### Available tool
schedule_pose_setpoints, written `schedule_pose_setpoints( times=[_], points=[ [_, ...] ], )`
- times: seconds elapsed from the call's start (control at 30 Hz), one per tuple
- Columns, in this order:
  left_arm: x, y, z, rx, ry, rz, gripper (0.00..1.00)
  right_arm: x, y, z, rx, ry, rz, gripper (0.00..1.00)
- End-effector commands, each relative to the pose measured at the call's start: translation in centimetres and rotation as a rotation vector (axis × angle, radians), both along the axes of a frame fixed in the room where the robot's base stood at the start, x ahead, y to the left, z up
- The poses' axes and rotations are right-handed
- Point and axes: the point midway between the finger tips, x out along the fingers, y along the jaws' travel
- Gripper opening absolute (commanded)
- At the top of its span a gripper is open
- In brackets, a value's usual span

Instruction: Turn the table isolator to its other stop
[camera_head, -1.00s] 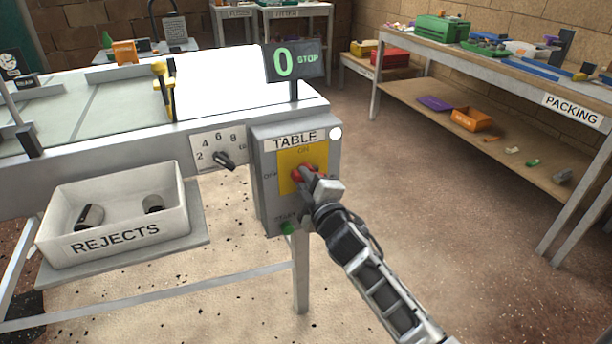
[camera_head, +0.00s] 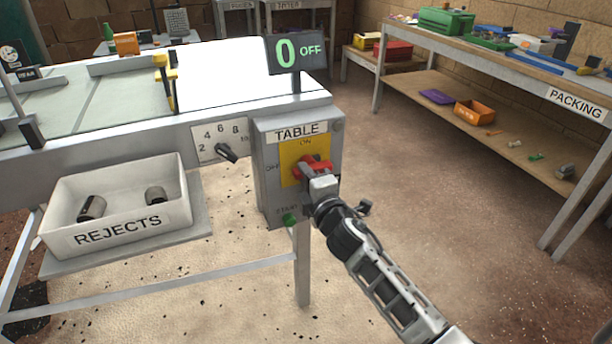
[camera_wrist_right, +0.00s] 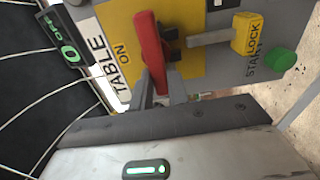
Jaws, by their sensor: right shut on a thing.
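The table isolator is a red handle (camera_head: 318,164) on a yellow plate (camera_head: 289,162), on the grey box marked TABLE (camera_head: 268,190). In the right wrist view the red handle (camera_wrist_right: 151,48) lies across the plate, at about a right angle to the direction of the ON mark. My right gripper (camera_head: 309,173) is shut on the handle, with its two fingers (camera_wrist_right: 161,85) at either side of its near end. The fingers partly hide the handle in the head view. The display (camera_head: 296,52) above the box reads 0 OFF. My left gripper is not in view.
A green button (camera_head: 290,219) is low on the box, with a yellow LOCK piece (camera_wrist_right: 247,34) near it. A numbered dial (camera_head: 226,152) is to the left. The REJECTS bin (camera_head: 135,232) holds dark cylinders. The packing bench (camera_head: 540,85) stands right; the floor between is clear.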

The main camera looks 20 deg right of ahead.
Motion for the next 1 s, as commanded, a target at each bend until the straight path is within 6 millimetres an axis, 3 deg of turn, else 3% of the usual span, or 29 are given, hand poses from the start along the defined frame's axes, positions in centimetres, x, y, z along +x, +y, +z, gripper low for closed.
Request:
schedule_pose_setpoints(
  times=[0.17,0.2,0.27,0.67,0.77,1.0],
  points=[
    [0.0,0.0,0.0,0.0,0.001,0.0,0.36,0.0,0.0,0.0,-0.006,0.0,0.0,0.0],
    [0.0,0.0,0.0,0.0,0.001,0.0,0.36,0.0,0.0,0.0,-0.006,0.0,0.0,0.22],
    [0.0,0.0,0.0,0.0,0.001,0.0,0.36,0.0,0.0,0.0,-0.006,0.0,0.0,0.38],
    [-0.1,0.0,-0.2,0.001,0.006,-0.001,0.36,-0.8,0.0,-0.1,-0.002,0.001,0.0,0.38],
    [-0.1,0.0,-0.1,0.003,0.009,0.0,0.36,-2.3,0.0,-0.1,-0.002,0.003,0.001,0.38],
    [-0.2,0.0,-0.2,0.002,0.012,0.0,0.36,-8.0,0.0,-0.2,-0.003,0.004,0.0,0.38]
  ],
)
